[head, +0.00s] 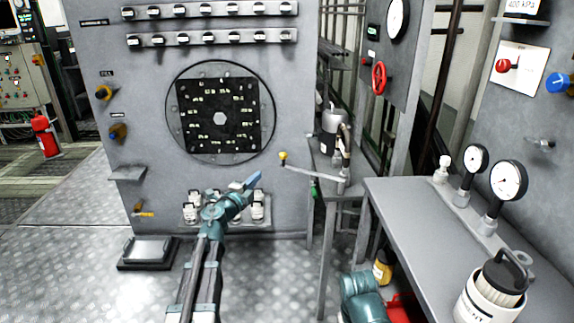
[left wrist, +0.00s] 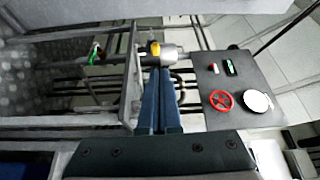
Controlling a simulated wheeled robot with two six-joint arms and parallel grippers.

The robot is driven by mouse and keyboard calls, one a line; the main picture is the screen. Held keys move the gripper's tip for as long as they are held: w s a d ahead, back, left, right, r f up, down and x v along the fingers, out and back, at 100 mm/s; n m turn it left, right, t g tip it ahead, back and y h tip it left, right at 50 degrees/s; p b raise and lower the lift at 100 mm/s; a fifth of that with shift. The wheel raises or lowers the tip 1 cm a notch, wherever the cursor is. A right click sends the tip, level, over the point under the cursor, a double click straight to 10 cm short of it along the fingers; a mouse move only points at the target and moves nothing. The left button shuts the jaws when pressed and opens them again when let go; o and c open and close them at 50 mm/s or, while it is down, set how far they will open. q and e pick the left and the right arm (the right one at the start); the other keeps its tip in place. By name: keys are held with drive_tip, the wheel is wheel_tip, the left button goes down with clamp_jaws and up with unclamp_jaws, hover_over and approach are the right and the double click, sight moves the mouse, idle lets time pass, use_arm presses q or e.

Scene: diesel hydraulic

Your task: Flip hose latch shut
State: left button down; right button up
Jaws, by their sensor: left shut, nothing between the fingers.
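My left gripper (head: 250,180) is shut and empty, its blue fingers pointing up and right in front of the grey panel. In the left wrist view its fingers (left wrist: 159,75) are together, their tips lined up with a yellow knob (left wrist: 154,48). In the head view this yellow knob (head: 283,156) ends a thin metal lever (head: 312,172) right of the gripper, apart from it. A small green piece (head: 314,188) hangs below the lever; it also shows in the left wrist view (left wrist: 95,53). I cannot tell which part is the hose latch. My right gripper is not in view.
A hand pump (head: 334,118) stands on a narrow stand behind the lever. A grey bench (head: 420,205) with gauges (head: 508,180) and a white canister (head: 490,295) is at right. A red valve wheel (head: 379,78) sits on the rear panel. The floor at left is mostly clear.

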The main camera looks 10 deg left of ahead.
sight(281, 157)
use_arm(q)
drive_tip(key=shift+w+d+f+m+h, duration=0.15)
drive_tip(key=shift+w+f+m+h, duration=0.25)
drive_tip(key=shift+f+m, duration=0.1)
drive_tip(key=x, duration=1.4)
drive_tip(key=shift+d+f, duration=0.1)
drive_tip(key=shift+f, duration=0.15)
